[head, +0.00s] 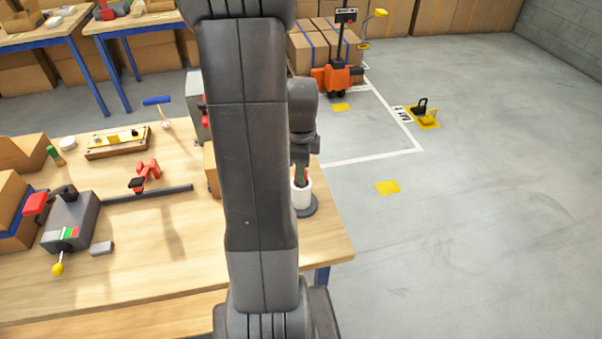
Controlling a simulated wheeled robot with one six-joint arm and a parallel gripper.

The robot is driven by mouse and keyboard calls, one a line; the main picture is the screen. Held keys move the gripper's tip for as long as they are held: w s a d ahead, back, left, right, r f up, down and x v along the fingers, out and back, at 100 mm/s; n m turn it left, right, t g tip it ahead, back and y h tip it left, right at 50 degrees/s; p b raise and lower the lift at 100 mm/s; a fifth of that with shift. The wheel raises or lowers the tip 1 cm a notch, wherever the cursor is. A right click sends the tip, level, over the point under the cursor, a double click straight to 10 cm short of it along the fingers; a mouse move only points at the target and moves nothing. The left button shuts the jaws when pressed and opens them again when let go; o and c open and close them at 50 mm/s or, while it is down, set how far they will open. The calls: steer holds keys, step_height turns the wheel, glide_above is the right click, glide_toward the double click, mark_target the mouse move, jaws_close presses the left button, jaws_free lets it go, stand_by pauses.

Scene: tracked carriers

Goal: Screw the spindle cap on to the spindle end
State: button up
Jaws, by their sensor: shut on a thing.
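My gripper (301,170) points down over the right part of the wooden bench, partly behind my own arm. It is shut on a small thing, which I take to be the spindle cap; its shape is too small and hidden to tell. Directly below the fingers is a white cylinder (301,197) on a round dark grey base (306,210), partly covered by my arm. Whether this is the spindle end, and whether the held thing touches it, I cannot tell.
The bench (140,255) holds a grey device with a yellow knob (71,222), a red clamp (146,176) by a dark bar, and a wooden tray (118,142). A cardboard box stands behind my arm. The floor to the right (470,240) is mostly clear.

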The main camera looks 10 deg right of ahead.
steer(key=m, duration=0.4)
steer(key=shift+m, duration=0.3)
steer(key=m, duration=0.2)
steer(key=shift+m, duration=0.3)
steer(key=m, duration=0.7)
steer(key=o, duration=0.8)
